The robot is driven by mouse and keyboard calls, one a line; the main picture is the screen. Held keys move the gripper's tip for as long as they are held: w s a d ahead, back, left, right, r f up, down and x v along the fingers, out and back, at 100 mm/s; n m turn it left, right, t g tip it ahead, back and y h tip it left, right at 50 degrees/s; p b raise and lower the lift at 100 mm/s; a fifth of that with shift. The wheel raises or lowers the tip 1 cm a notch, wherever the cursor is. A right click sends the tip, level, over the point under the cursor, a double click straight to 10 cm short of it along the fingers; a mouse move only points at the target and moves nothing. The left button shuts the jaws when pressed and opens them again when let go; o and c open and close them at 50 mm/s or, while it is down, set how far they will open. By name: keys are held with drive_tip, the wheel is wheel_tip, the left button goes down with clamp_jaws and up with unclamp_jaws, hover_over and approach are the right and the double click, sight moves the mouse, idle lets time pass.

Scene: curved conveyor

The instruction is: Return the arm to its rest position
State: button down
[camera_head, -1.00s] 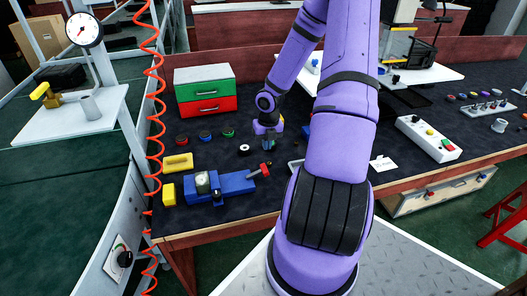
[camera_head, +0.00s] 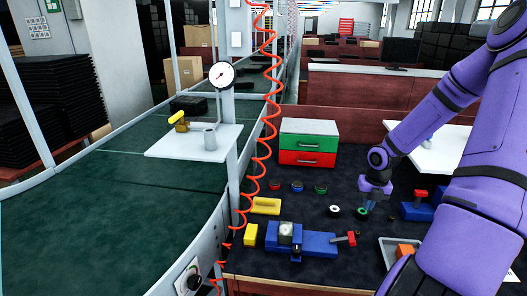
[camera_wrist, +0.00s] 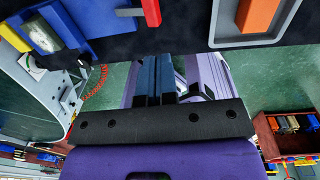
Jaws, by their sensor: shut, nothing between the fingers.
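My purple arm (camera_head: 475,170) reaches in from the right of the head view, bent at the elbow. My gripper (camera_head: 370,206) points down over the dark workbench, next to a green ring (camera_head: 362,212) and a white ring (camera_head: 334,210). From the head view I cannot tell its exact height above the bench. In the wrist view my gripper's dark fingers (camera_wrist: 155,62) are together with nothing between them.
A blue fixture (camera_head: 315,243) with a red handle and a grey tray (camera_head: 388,244) with an orange block (camera_head: 405,250) lie nearer. A green-and-red drawer box (camera_head: 308,143) stands behind. The conveyor (camera_head: 110,225) and coiled red hose (camera_head: 262,120) are left.

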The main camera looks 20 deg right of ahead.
drive_tip(key=a+r+m+h, duration=0.2)
drive_tip(key=a+r+m, duration=0.55)
drive_tip(key=r, duration=0.35)
drive_tip(key=a+r+m+h, duration=0.2)
drive_tip(key=a+r+m, duration=0.55)
drive_tip(key=r, duration=0.45)
drive_tip(key=s+a+r+m+t+y, duration=0.3)
drive_tip(key=s+a+r+m+t, duration=0.1)
drive_tip(key=s+a+r+m, duration=0.8)
drive_tip(key=s+a+m, duration=0.2)
drive_tip(key=shift+s+a+t+y, duration=0.3)
drive_tip(key=shift+s+a+t, duration=0.05)
drive_tip(key=shift+t, duration=0.05)
